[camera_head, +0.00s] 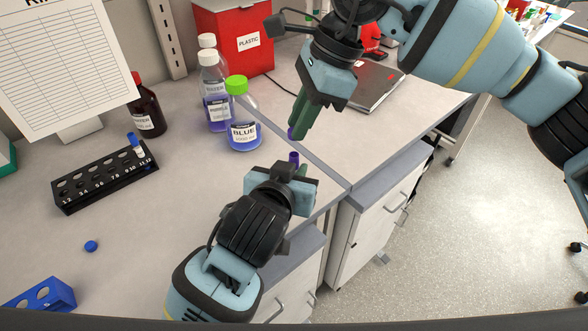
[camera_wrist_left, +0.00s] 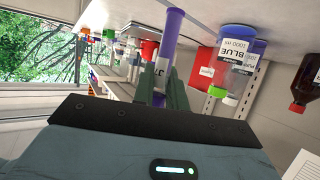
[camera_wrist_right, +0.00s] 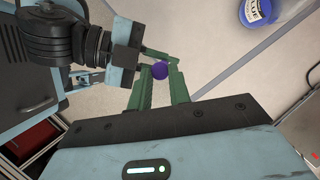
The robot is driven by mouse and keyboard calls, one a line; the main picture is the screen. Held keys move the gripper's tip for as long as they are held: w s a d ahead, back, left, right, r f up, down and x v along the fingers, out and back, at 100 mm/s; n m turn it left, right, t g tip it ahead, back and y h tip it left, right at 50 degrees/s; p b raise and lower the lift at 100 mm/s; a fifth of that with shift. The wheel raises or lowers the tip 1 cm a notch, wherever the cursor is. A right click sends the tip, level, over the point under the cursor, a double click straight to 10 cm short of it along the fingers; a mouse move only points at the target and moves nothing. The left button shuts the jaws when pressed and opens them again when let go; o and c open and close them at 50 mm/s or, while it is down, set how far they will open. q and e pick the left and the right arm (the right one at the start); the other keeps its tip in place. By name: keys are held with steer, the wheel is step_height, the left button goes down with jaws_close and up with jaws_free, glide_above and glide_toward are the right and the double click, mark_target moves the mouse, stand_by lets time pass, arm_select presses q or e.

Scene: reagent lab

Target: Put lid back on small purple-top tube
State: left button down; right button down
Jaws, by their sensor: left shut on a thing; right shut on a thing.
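My left gripper (camera_head: 298,172) is shut on the small purple tube (camera_head: 294,158), whose purple end sticks up beyond the jaws. In the left wrist view, the tube (camera_wrist_left: 167,38) shows a purple body and a white label between the green fingers (camera_wrist_left: 164,90). My right gripper (camera_head: 298,122) is above, pointing down, its green fingers shut on the purple lid (camera_head: 291,133). The lid (camera_wrist_right: 159,70) shows as a round purple shape at the fingertips in the right wrist view. In the head view the lid is above the tube, with a small gap between them.
A black tube rack (camera_head: 105,182) with a blue-capped tube (camera_head: 134,142) stands left. A green-capped BLUE bottle (camera_head: 242,115), white-capped bottles (camera_head: 213,90) and a brown bottle (camera_head: 146,108) stand behind. A loose blue cap (camera_head: 91,246) and blue rack (camera_head: 42,297) are front left.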

mark_target(291, 158)
steer(key=shift+f, duration=0.95)
steer(key=shift+f, duration=0.8)
steer(key=shift+f, duration=0.6)
stand_by(0.4)
